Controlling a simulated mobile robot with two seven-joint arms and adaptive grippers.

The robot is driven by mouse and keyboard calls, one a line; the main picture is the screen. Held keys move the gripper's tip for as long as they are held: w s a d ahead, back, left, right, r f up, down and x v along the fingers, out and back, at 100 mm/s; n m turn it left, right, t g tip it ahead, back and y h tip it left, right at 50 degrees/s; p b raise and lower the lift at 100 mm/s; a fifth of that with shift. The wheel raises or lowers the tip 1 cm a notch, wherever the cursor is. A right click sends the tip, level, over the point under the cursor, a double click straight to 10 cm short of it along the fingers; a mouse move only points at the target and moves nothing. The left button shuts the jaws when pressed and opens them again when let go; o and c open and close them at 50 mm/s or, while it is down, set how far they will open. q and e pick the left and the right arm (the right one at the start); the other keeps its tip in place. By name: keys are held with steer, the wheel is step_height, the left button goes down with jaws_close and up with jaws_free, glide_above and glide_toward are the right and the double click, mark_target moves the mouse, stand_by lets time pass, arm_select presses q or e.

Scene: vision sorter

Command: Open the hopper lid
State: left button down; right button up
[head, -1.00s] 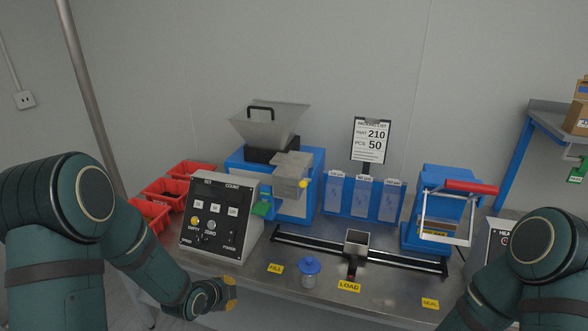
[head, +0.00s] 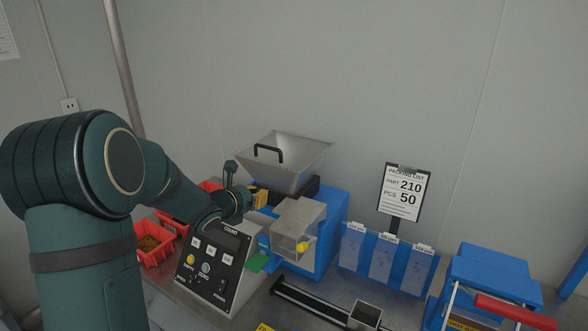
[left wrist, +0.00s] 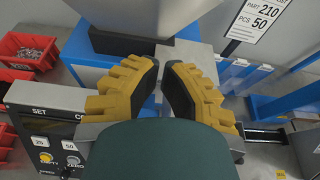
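The grey metal hopper (head: 300,178) sits on the blue machine, and a flat grey lid (head: 291,146) with a black handle (head: 268,151) covers its top. The lid looks closed. My left gripper (head: 262,197) is beside the hopper's lower left, below the handle and above the control box. In the left wrist view its yellow fingers (left wrist: 163,75) stand a little apart with nothing between them. Whether the fingertips touch the machine I cannot tell. The handle is not visible in the left wrist view. My right gripper is out of view.
The control box (head: 216,262) stands under my left forearm. Red bins (head: 152,262) are at the left. The grey outlet box (head: 297,228) with a yellow knob is right of the gripper. A packing list (head: 403,192) stands farther right. Space above the hopper is clear.

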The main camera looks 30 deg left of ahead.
mark_target(280, 173)
arm_select(q)
steer(key=x, duration=0.9)
steer(key=shift+r+p, duration=0.15)
steer(key=shift+p, duration=0.25)
steer(key=r, duration=0.1)
steer(key=w+r+p, duration=0.1)
steer(key=r, duration=0.1)
steer(key=shift+s+r+p, duration=0.15)
steer(key=shift+r+p, duration=0.15)
steer(key=shift+r, duration=0.15)
steer(key=shift+r, duration=0.15)
